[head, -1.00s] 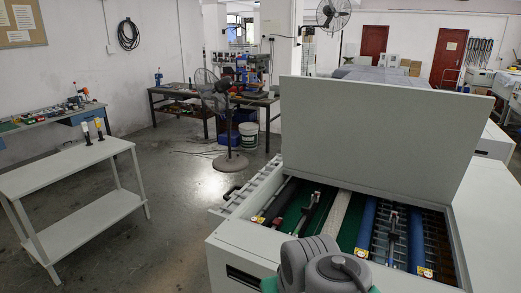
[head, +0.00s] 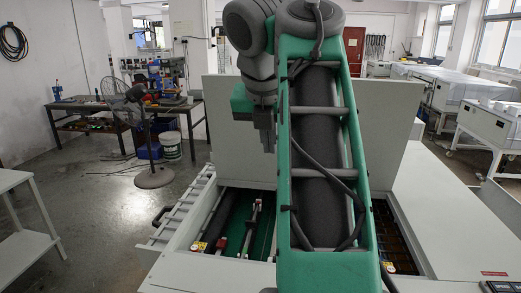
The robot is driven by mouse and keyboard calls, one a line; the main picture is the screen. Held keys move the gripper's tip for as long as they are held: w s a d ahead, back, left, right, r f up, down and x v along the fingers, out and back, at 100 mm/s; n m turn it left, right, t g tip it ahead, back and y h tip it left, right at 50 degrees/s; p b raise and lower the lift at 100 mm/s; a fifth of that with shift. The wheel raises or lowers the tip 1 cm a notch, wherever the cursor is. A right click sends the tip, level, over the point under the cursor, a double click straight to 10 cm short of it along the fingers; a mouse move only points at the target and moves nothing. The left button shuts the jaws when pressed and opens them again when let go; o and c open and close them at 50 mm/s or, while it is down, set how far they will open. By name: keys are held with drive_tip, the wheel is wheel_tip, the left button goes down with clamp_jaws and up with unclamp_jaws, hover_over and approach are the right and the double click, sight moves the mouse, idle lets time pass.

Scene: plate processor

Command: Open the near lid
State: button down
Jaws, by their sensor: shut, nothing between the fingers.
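A large pale grey lid (head: 390,125) stands upright at the back of the open bay of the plate processor (head: 180,268). My arm hides its middle. My gripper (head: 265,150) points down in front of the lid's left half, shut and empty, above the bay. Whether it touches the lid cannot be told, but nothing is held. Inside the bay, a dark roller (head: 217,222) and green surfaces show on the left; my arm covers much of the rest.
A flat pale machine top (head: 455,215) extends to the right. A slatted ledge (head: 185,210) borders the bay on the left. A white table (head: 22,250), a floor fan (head: 150,140) and a workbench (head: 85,118) stand left, with clear floor between.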

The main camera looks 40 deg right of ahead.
drive_tip(key=b+x, duration=0.7)
drive_tip(key=x, duration=0.3)
drive_tip(key=r+p, duration=0.1)
drive_tip(key=w+d+r+p, duration=0.1)
drive_tip(key=r+p, duration=0.1)
drive_tip(key=shift+w+d+r, duration=0.15)
drive_tip(key=shift+w+d, duration=0.25)
